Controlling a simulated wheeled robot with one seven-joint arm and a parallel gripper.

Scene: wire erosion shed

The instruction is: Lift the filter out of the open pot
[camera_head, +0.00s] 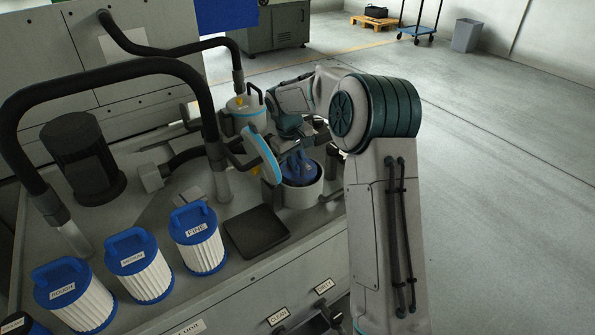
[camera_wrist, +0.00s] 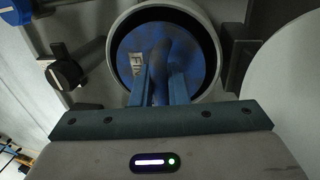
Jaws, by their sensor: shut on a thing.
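The open pot (camera_head: 302,194) stands on the bench, its lid (camera_head: 262,153) swung up at its left. A dirty blue filter (camera_wrist: 150,50) sits inside the pot, whose dark rim (camera_wrist: 124,88) surrounds it in the wrist view. A partly covered label shows on the filter's top. In the head view the blue filter top (camera_head: 299,166) shows at the pot mouth. My gripper (camera_wrist: 160,80) reaches down over the pot and is shut on the filter's handle. The filter's lower part is hidden inside the pot.
Clean white filters with blue tops, labelled fine (camera_head: 200,238), medium (camera_head: 141,267) and rough (camera_head: 74,296), stand at the front left. A black tray (camera_head: 257,231) lies before the pot. A closed pot (camera_head: 243,106) stands behind. Black hoses arch over the bench.

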